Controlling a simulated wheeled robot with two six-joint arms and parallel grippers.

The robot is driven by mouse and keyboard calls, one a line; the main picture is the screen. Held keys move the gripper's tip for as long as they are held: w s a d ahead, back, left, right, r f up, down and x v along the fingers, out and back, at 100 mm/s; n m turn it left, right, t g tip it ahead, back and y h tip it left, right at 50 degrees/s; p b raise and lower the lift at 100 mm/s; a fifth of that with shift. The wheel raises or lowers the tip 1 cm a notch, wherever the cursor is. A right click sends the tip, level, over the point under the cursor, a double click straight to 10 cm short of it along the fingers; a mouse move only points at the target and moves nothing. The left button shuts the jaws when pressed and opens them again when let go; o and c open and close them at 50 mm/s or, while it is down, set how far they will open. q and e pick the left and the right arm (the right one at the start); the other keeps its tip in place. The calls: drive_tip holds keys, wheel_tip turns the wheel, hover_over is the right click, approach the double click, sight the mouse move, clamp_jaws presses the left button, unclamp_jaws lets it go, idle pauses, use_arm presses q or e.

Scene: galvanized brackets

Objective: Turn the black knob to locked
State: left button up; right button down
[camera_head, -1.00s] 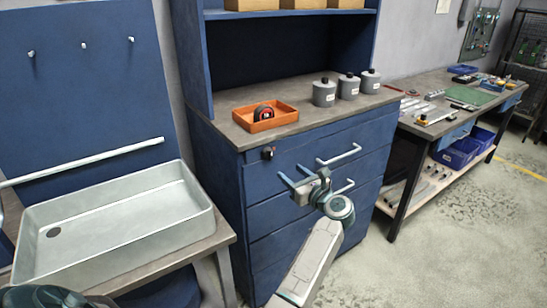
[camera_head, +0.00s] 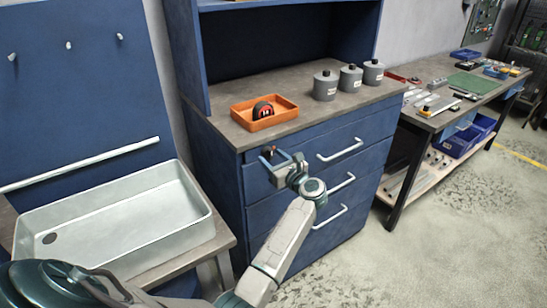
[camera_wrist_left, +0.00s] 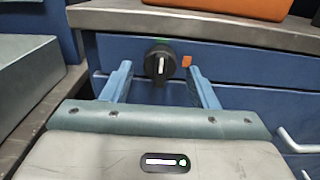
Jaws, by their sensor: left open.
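The black knob (camera_wrist_left: 160,64) sits on the blue front of the cabinet, just under the worktop edge. Its white pointer line stands about upright in the left wrist view, with a green mark above it and an orange mark to its right. In the head view the knob (camera_head: 268,150) is partly hidden by my gripper. My left gripper (camera_head: 273,164) is open in front of the knob. In the left wrist view its two blue fingers (camera_wrist_left: 161,84) stand on either side of the knob, apart from it. My right gripper does not show.
An orange tray (camera_head: 280,118) with a tape measure (camera_head: 262,110) stands on the worktop above. Several grey canisters (camera_head: 326,88) stand to its right. White drawer handles (camera_head: 341,149) stick out right of my gripper. A pale sink tray (camera_head: 120,254) stands at left.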

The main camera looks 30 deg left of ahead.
use_arm(q)
drive_tip(key=c, duration=0.9)
drive_tip(key=shift+c, duration=0.2)
